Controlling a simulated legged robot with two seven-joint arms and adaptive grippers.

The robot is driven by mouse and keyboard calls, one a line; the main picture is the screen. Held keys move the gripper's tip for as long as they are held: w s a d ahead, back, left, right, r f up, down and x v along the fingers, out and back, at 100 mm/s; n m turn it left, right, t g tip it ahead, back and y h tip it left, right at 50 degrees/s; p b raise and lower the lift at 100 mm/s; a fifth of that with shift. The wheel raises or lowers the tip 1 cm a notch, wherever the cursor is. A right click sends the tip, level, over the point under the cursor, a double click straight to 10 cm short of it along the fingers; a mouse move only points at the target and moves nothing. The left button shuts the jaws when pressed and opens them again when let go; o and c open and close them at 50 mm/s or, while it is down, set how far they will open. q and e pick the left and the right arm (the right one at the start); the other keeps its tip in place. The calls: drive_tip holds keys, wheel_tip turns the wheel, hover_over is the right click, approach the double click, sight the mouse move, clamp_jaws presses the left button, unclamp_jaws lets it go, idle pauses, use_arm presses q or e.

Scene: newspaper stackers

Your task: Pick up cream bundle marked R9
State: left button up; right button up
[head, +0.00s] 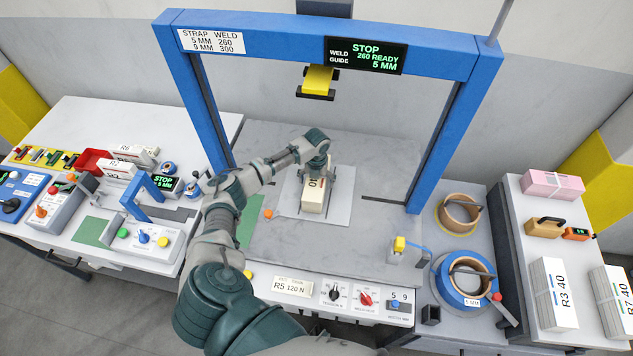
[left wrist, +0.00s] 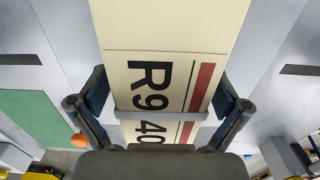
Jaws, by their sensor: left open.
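The cream bundle marked R9 40 (head: 314,197) lies on a pale plate (head: 341,208) in the middle of the machine bed, under the blue frame. In the left wrist view the cream bundle (left wrist: 160,62) fills the middle, with black lettering, a red stripe and a pale strap across it. My left gripper (head: 316,165) is over the bundle and covers part of it in the head view. In the left wrist view its two fingers (left wrist: 158,108) are open, one on each side of the bundle. Whether they touch its sides I cannot tell. My right gripper does not show.
The blue frame (head: 440,150) arches over the bed, with a yellow weld guide (head: 318,80) hanging from it. Strap rolls (head: 464,278) and white bundles (head: 553,295) stand at the right. A side table (head: 75,120) with devices and bundles is at the left.

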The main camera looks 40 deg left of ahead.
use_arm(q)
drive_tip(key=c, duration=1.6)
drive_tip(key=shift+r, duration=0.1)
drive_tip(key=c, duration=0.3)
drive_tip(key=shift+r, duration=0.15)
